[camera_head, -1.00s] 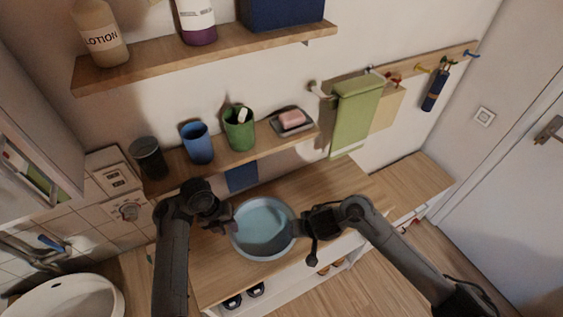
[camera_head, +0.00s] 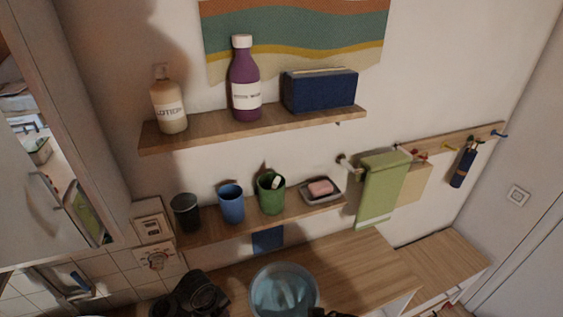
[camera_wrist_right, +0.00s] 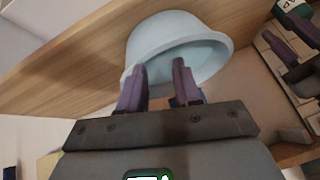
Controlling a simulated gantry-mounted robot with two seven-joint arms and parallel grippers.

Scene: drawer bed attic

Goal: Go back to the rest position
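A light blue basin (camera_head: 284,290) sits on the wooden counter at the bottom of the head view; its lower part is cut off. It also shows in the right wrist view (camera_wrist_right: 178,40), beyond the fingers. My right gripper (camera_wrist_right: 160,82) has its two purple fingers apart beside the basin rim, with nothing seen held between them. Only a dark bit of it shows in the head view. My left gripper (camera_wrist_right: 293,42) shows at the upper right of the right wrist view, its purple fingers apart. In the head view, only dark parts of my left arm show at the bottom.
A low shelf (camera_head: 295,216) holds a black cup, a blue cup, a green cup and a soap dish. A green towel (camera_head: 382,190) hangs to its right. The upper shelf (camera_head: 205,137) carries bottles and a blue box. The counter (camera_head: 365,262) is clear right of the basin.

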